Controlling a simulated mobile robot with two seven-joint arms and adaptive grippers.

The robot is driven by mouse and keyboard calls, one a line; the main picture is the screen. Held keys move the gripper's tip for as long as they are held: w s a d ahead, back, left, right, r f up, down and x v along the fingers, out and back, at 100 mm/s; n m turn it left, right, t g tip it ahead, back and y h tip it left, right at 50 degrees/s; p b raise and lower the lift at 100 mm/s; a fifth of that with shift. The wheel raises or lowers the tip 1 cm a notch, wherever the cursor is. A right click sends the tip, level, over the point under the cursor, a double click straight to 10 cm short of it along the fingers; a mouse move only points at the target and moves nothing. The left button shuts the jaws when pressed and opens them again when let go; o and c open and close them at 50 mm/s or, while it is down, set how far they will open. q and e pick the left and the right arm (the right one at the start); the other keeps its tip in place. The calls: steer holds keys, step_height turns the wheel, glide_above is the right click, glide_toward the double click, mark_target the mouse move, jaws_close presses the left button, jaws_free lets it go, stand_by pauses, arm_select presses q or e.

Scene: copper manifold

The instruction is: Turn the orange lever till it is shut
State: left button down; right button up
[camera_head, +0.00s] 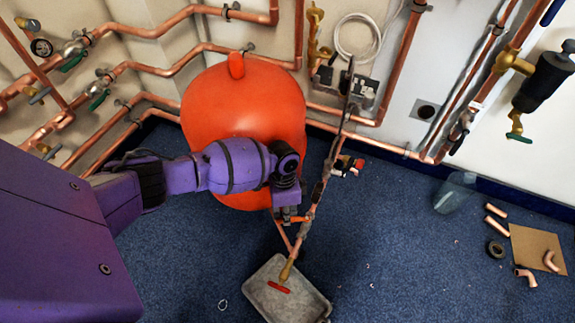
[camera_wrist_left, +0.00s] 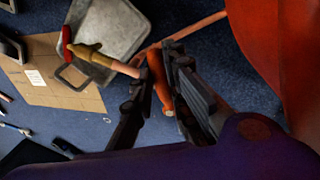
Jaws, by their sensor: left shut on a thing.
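The orange lever (camera_wrist_left: 158,85) shows between the two fingers of my left gripper (camera_wrist_left: 157,62) in the left wrist view. The fingers are shut on it, and they hide part of it. In the head view my left gripper (camera_head: 293,214) is beside the upright copper pipe, in front of the big orange tank (camera_head: 240,105). My right gripper is not in view.
A grey metal tray (camera_head: 305,291) lies on the floor below a brass tap with a red handle (camera_head: 278,287). Copper pipes line the wall behind. Blue carpet between is mostly free.

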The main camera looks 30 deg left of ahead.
arm_select(q)
steer(key=shift+w+a+m, duration=0.1)
steer(key=shift+w+m, duration=0.1)
steer(key=shift+m, duration=0.3)
steer(key=c, duration=1.7)
jaws_free()
steer(key=shift+r, duration=0.1)
steer(key=r, duration=0.4)
steer(key=w+a+r, duration=0.1)
steer(key=r, duration=0.2)
steer(key=shift+w+r, duration=0.1)
